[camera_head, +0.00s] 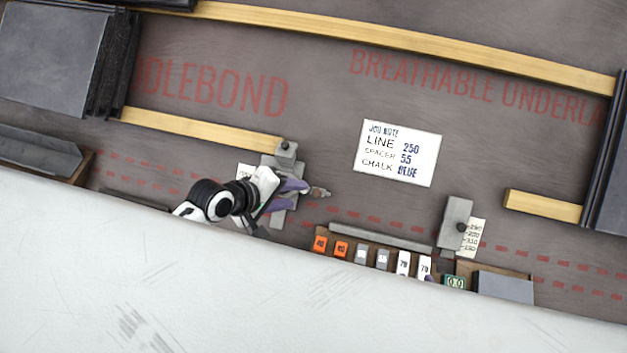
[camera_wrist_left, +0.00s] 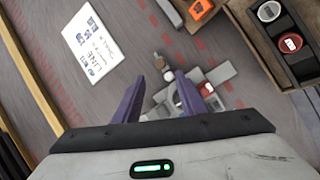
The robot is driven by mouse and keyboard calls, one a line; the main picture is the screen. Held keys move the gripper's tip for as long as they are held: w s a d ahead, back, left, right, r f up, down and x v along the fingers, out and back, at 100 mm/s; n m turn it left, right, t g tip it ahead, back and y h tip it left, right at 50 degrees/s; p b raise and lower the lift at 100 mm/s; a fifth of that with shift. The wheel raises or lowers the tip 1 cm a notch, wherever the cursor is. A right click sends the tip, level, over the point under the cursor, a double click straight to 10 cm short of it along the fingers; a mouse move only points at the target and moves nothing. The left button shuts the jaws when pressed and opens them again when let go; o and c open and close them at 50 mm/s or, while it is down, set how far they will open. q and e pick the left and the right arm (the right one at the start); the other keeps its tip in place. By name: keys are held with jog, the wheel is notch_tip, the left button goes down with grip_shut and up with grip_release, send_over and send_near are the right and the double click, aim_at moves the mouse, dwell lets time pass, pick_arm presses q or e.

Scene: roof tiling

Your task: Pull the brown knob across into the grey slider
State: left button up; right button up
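The small brown knob (camera_head: 321,192) with a pale metal end lies just beyond my left fingertips in the head view. It also shows ahead of the fingers in the left wrist view (camera_wrist_left: 158,61). A grey slider (camera_head: 287,150) with a dark screw stands at the end of the left wooden batten, and grey parts continue beneath my gripper. My left gripper (camera_head: 298,196) has its purple fingers apart, with a gap between them in the left wrist view (camera_wrist_left: 160,80). Its fingers partly hide the grey pieces (camera_wrist_left: 205,88). My right gripper is not in view.
A second grey slider (camera_head: 455,222) stands to the right beside a number scale. A tray of orange, grey and white marked blocks (camera_head: 341,248) lies along the near edge. A white note card (camera_head: 397,153) lies on the dark underlay. Dark tiles (camera_head: 50,55) are stacked at left.

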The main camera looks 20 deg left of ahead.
aim_at(316, 193)
pick_arm(q)
jog(key=b+x, duration=0.2)
jog(key=x, duration=0.6)
jog(key=shift+d+f, duration=0.1)
jog(key=shift+f, duration=0.1)
jog(key=shift+w+d+f, duration=0.15)
jog(key=shift+w+f, duration=0.05)
jog(key=shift+f, duration=0.05)
grip_shut()
